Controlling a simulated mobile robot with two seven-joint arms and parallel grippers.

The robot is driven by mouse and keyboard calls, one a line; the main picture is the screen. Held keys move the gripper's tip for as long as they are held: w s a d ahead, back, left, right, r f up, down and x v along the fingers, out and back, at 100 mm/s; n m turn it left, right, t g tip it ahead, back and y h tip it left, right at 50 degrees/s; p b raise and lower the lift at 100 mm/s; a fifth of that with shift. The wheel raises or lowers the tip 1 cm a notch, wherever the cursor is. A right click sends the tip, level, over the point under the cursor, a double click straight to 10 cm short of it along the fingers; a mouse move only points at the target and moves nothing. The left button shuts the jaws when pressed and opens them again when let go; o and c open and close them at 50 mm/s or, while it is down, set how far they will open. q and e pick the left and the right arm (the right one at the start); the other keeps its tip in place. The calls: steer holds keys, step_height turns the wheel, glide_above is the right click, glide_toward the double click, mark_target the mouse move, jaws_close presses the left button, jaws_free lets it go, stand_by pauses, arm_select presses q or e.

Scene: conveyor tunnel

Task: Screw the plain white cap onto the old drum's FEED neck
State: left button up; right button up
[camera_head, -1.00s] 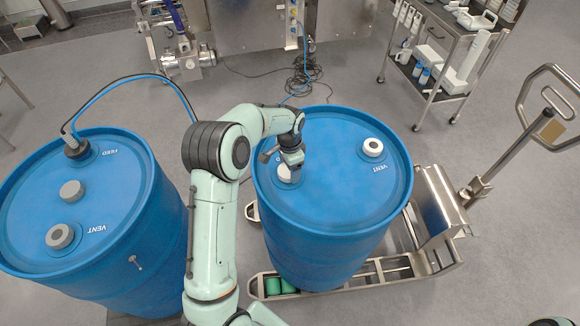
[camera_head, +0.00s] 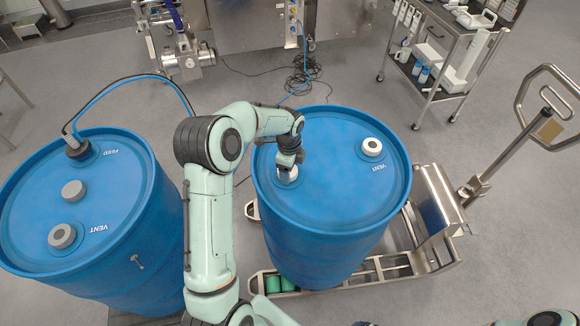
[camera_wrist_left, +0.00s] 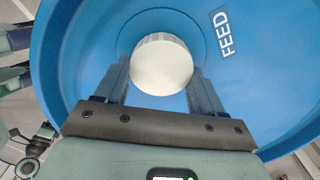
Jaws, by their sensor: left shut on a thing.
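The right-hand blue drum (camera_head: 330,215) stands upright. A plain white cap (camera_head: 288,175) is at the neck on the left of its top. My left gripper (camera_head: 289,169) points down over this neck and is shut on the cap. In the left wrist view the cap (camera_wrist_left: 162,64) sits between the two fingers (camera_wrist_left: 162,80), beside the FEED label (camera_wrist_left: 224,36). The neck itself is hidden under the cap, so I cannot tell how far it is seated. My right gripper is not in view.
A second blue drum (camera_head: 110,215) stands at left, with a hose fitting (camera_head: 76,148) on its FEED neck and grey caps. The right drum rests on a steel pallet truck (camera_head: 437,215) with a tall handle (camera_head: 520,130). A supply cart (camera_head: 440,60) stands behind.

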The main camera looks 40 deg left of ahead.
arm_select(q)
steer(key=shift+s+a+m, duration=0.1)
steer(key=shift+a+m, duration=0.2)
steer(key=shift+a, duration=0.1)
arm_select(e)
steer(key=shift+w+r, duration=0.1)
arm_select(q)
steer(key=m, duration=0.3)
steer(key=shift+r+p, duration=0.1)
steer(key=shift+p, duration=0.25)
steer(key=shift+s+m, duration=0.1)
steer(key=shift+m, duration=0.9)
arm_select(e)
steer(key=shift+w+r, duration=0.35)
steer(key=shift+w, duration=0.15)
arm_select(q)
steer(key=m, duration=0.5)
steer(key=shift+s, duration=0.15)
